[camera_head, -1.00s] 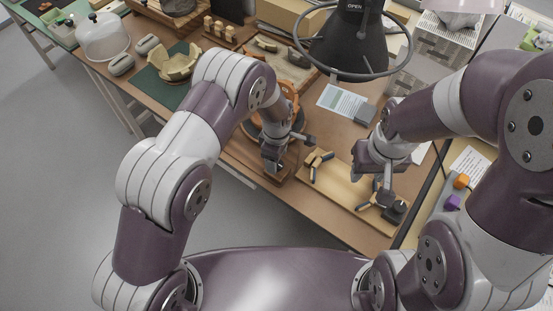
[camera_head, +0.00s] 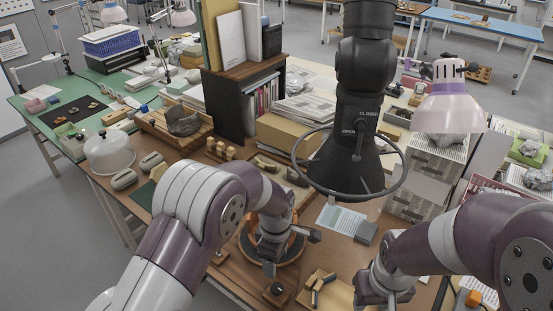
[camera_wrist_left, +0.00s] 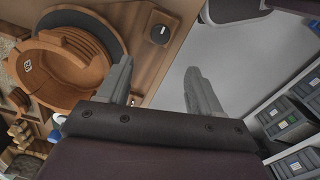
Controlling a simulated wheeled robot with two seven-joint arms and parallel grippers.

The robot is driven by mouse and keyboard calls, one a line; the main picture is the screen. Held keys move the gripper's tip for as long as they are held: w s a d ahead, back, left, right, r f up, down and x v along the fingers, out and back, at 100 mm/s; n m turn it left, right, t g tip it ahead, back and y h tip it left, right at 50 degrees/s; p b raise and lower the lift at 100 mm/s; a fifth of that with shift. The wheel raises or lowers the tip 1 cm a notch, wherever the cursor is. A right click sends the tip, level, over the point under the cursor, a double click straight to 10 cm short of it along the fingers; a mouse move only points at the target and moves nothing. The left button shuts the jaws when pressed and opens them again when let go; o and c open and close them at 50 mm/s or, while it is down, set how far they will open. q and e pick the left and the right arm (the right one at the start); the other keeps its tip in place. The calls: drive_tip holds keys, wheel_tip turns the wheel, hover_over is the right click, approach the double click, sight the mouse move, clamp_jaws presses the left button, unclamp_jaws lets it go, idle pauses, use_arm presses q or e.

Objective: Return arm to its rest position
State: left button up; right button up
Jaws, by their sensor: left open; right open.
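My left gripper (camera_head: 290,252) is open and empty beside a round orange-brown piece (camera_head: 245,240) on its wooden stand. The left wrist view shows its two spread fingers (camera_wrist_left: 158,88) with only grey floor and a table edge between them. There the orange-brown piece (camera_wrist_left: 60,90) lies to the left, curved and ridged, with a small white tag. A black knob (camera_head: 277,289) on a wooden base stands just below the gripper; it also shows in the left wrist view (camera_wrist_left: 159,34). My right gripper (camera_head: 383,297) is open at the lower right, its fingers partly cut off by the frame.
A wooden tray (camera_head: 335,293) with dark-tipped tools lies between the grippers. A black hood with a wire ring (camera_head: 350,165) hangs above the table. A printed sheet (camera_head: 341,219), a grey block (camera_head: 366,233) and a pink lamp (camera_head: 448,108) are at the right. Grey floor is free at the left.

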use_arm(q)
drive_tip(key=s+a+r+m, duration=0.4)
drive_tip(key=s+a+m, duration=0.2)
drive_tip(key=a, duration=0.3)
drive_tip(key=s+a+r+m+t, duration=0.1)
drive_tip(key=s+a+r+m, duration=0.3)
drive_tip(key=s+a+m, duration=0.3)
drive_tip(key=s+a, duration=0.1)
drive_tip(key=s, duration=0.1)
drive_tip(key=shift+s+a+m, duration=0.3)
drive_tip(key=shift+a, duration=0.1)
drive_tip(key=shift+s+r, duration=0.1)
drive_tip(key=shift+s, duration=0.05)
